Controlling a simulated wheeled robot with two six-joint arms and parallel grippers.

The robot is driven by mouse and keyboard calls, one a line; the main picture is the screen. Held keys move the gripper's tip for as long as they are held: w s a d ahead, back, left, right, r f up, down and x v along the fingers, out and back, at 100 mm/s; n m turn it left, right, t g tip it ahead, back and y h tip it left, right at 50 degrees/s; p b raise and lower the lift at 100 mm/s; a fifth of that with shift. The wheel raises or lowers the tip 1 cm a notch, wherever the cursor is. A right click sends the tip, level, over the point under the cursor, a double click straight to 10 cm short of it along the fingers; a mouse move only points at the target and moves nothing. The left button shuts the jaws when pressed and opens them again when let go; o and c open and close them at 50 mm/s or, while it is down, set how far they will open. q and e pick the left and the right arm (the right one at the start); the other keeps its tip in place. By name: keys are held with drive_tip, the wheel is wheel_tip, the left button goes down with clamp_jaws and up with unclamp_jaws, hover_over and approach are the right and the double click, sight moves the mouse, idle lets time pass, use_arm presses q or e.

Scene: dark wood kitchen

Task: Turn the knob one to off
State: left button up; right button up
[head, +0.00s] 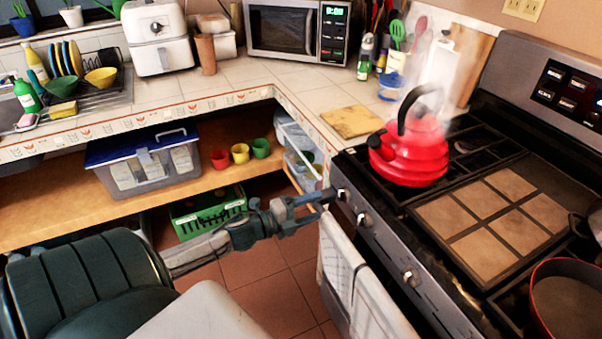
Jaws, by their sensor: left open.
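The stove (390,255) stands at the right with a row of knobs on its front panel. The first knob (342,194) is at the panel's far left end. A second knob (364,219) and a third knob (411,277) sit further along it. My left gripper (328,198) is open, its fingertips right at the first knob; I cannot tell whether they touch it. A red kettle (408,150) stands on the back left burner with steam rising from it. My right gripper is not in view.
White towels (352,280) hang on the stove front below the knobs. A red pan (566,300) sits at the stove's lower right. A wooden board (353,121) lies on the counter. A lidded storage box (145,160) and small cups (240,152) are on the shelf.

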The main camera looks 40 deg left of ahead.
use_arm(q)
drive_tip(key=shift+p+v, duration=0.65)
drive_tip(key=shift+v, duration=0.8)
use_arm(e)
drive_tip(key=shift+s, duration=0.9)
